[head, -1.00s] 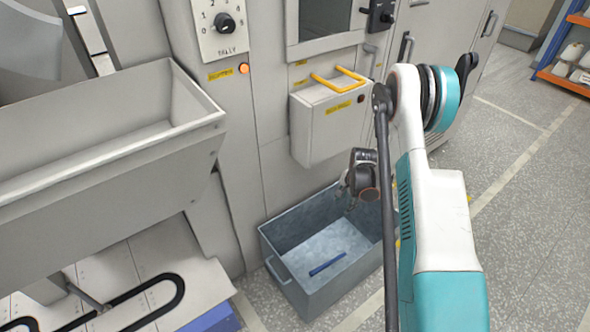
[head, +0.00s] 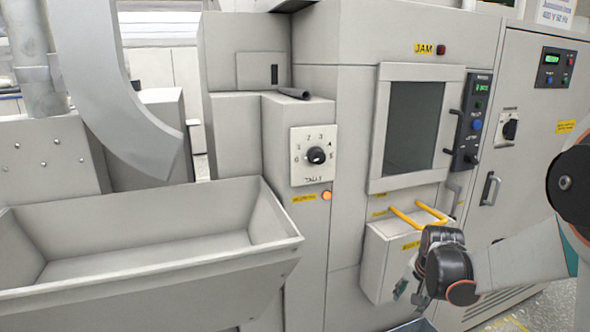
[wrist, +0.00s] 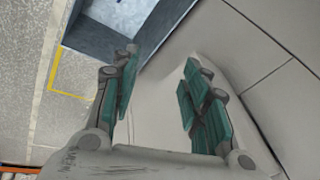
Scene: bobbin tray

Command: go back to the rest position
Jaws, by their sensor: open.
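My gripper (wrist: 158,98) is open and empty in the wrist view, its two teal-padded fingers spread wide apart. In the head view my gripper (head: 410,290) is at the lower right, in front of the grey box with the yellow handle (head: 385,268) on the machine's front. Its fingers are partly hidden there by the dark wrist joint. The blue-grey bin (wrist: 120,35) lies beyond the fingertips in the wrist view, and only a sliver of it shows at the bottom edge of the head view.
A grey trough (head: 150,262) juts out at the left under a curved chute. The machine carries a tally dial (head: 316,156), a windowed door (head: 414,125) and a control panel (head: 472,120). A yellow floor line (wrist: 55,80) and open floor show beside the bin.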

